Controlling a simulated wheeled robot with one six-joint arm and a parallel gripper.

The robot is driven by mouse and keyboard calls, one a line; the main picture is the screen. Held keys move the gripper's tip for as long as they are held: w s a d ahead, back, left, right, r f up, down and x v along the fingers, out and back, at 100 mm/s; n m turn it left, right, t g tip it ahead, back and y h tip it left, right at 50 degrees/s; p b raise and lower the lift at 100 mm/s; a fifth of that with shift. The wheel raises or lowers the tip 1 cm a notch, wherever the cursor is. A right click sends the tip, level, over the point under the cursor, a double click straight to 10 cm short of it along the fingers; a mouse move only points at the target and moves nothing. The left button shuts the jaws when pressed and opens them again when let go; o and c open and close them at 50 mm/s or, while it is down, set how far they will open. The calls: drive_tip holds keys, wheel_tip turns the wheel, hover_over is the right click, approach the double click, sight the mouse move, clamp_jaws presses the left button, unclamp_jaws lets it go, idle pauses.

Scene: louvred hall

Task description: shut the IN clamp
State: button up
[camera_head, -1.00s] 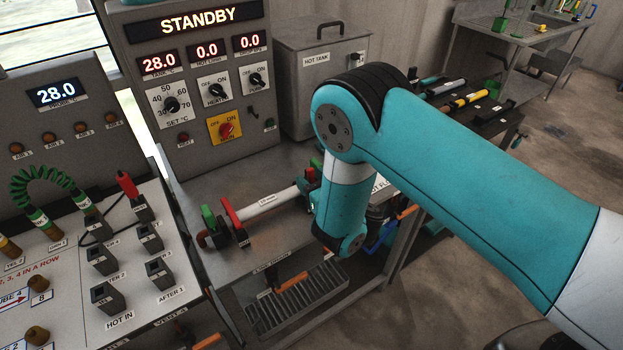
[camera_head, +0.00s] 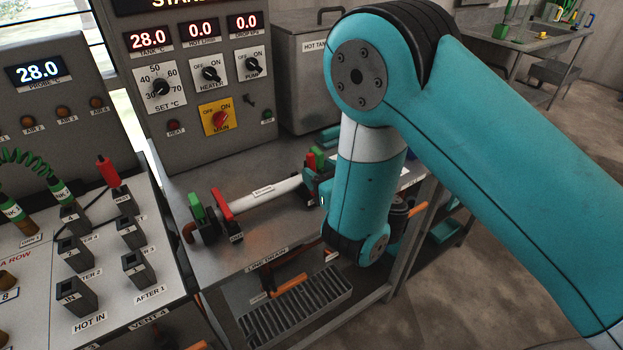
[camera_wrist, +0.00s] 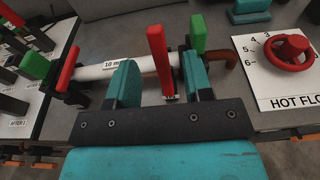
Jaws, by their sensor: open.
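In the wrist view, a white tube (camera_wrist: 100,70) runs across, with a clamp at each end. The right-hand clamp's red lever (camera_wrist: 157,48) stands upright between the two teal fingers of my open gripper (camera_wrist: 160,66); contact cannot be told. A green piece (camera_wrist: 198,36) stands beside it. The left-hand clamp has a red lever (camera_wrist: 68,68) and a green piece (camera_wrist: 35,66). In the head view that left clamp has its red lever (camera_head: 222,204) slanting. My arm partly covers the right-hand clamp (camera_head: 315,160) there. The clamp labels are too small to read.
The hot flow plate (camera_wrist: 280,75) with its red wheel (camera_wrist: 288,52) lies to the right. A control cabinet (camera_head: 195,140) and the hot tank (camera_head: 300,90) stand behind. A drain grate (camera_head: 295,305) is at the bench front. The socket panel (camera_head: 100,270) is to the left.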

drive_tip(key=b+v, duration=0.3)
drive_tip(key=b, duration=0.2)
drive_tip(key=shift+s+d, duration=0.2)
drive_tip(key=shift+s, duration=0.15)
